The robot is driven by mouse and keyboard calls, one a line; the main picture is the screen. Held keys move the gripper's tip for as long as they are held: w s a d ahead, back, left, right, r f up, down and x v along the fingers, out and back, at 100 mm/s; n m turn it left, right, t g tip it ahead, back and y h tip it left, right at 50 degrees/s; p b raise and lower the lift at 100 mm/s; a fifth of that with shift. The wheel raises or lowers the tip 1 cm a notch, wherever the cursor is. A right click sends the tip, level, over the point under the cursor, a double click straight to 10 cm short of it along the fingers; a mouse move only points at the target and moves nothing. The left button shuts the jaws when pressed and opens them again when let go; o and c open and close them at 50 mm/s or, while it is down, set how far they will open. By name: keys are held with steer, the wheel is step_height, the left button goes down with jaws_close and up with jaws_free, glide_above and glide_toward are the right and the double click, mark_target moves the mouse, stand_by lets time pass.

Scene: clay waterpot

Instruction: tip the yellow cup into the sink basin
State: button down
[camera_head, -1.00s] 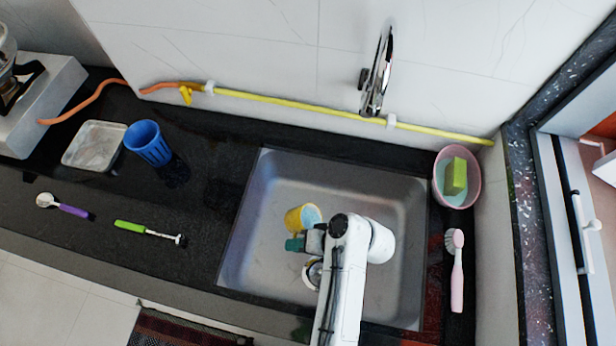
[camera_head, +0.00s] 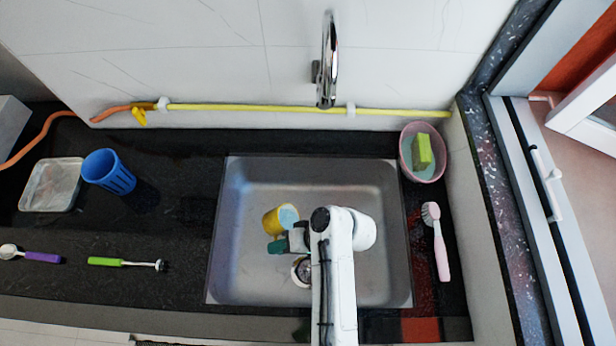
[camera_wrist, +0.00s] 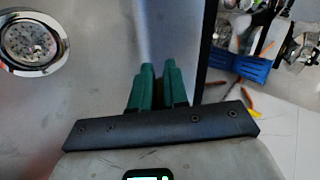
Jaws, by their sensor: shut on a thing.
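The yellow cup (camera_head: 269,222) is over the left-middle part of the grey sink basin (camera_head: 378,275) in the head view. It looks tilted, with its pale blue inside showing toward the right. My gripper (camera_head: 278,245), with green fingers, is at the cup's lower side in the picture and shut on it. In the wrist view the green fingers (camera_wrist: 159,72) are close together, and I cannot make out the cup there. The exact grip point is hidden. I cannot tell the cup's height above the basin floor.
The drain (camera_head: 301,271) is partly hidden by my arm. A blue cup (camera_head: 108,172) and a clear tray (camera_head: 50,186) stand left on the black counter. A pink bowl with a green sponge (camera_head: 421,152) and a pink brush (camera_head: 437,245) lie right. The faucet (camera_head: 327,65) is behind.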

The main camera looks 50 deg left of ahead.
steer(key=shift+f+g+y+b, duration=0.1)
steer(key=shift+g+y+b, duration=0.2)
steer(key=shift+g+b, duration=0.15)
stand_by(0.6)
steer(key=shift+f+g+y+b, duration=0.1)
steer(key=shift+g+y+b, duration=0.25)
steer(key=shift+b, duration=0.25)
stand_by(0.4)
steer(key=shift+w+d+g+y+b, duration=0.15)
steer(key=shift+g+y+b, duration=0.6)
steer(key=shift+g+b, duration=0.4)
stand_by(1.3)
steer(key=shift+f+g+y+b, duration=0.1)
steer(key=shift+g+y+b, duration=0.2)
steer(key=shift+b, duration=0.65)
steer(key=shift+w+d+g+y+b, duration=0.1)
steer(key=shift+w+g+y+b, duration=0.1)
steer(key=shift+g+y+b, duration=0.5)
stand_by(1.4)
steer(key=shift+r+b, duration=0.35)
